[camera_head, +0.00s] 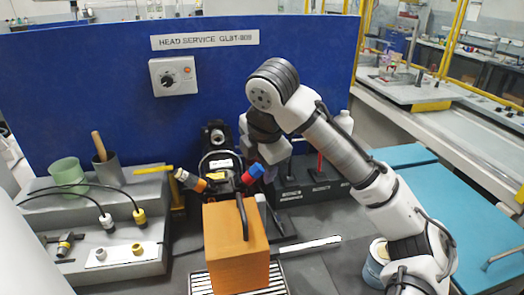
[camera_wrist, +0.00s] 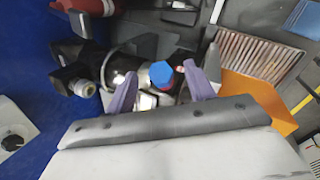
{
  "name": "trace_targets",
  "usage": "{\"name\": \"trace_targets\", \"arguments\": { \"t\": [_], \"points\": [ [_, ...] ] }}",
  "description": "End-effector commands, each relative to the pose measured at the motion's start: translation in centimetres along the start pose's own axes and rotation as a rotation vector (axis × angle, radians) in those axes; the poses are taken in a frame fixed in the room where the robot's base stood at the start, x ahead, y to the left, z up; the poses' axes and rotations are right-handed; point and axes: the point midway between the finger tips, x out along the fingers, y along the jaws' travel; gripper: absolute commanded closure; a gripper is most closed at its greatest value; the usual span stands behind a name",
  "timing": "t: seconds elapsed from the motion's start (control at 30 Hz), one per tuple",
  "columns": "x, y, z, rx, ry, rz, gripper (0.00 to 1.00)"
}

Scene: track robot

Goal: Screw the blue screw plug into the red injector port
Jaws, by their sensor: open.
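The blue screw plug (camera_wrist: 162,74) shows as a hexagonal head in the wrist view, between the two purple-grey fingers of my gripper (camera_wrist: 159,70). A gap shows on each side of it, and the fingers look apart. In the head view the blue plug (camera_head: 251,175) sits on the dark assembly, just right of its middle. A small red part (camera_head: 263,169) is right beside it, possibly the red injector port; I cannot tell whether the plug is seated in it. My gripper (camera_head: 268,153) is just above and right of these parts, with its fingertips mostly hidden.
An orange box with a black handle (camera_head: 235,255) stands in front of the assembly. An orange-tipped connector (camera_head: 192,182) sticks out to the left. The grey stepped block (camera_head: 100,225) at left carries cables and a cup. A blue panel (camera_head: 110,80) closes off the back.

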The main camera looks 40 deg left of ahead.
Motion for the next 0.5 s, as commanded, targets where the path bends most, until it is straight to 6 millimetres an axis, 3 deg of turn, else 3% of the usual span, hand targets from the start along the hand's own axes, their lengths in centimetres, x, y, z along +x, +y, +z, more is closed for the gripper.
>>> {"name": "trace_targets", "arguments": {
  "t": [0.17, 0.5],
  "points": [
    [-1.9, 0.0, 0.1, 0.001, -0.004, 0.002, 0.46],
    [-8.8, 0.0, 0.0, 0.002, -0.005, 0.002, 0.46]
  ]
}}
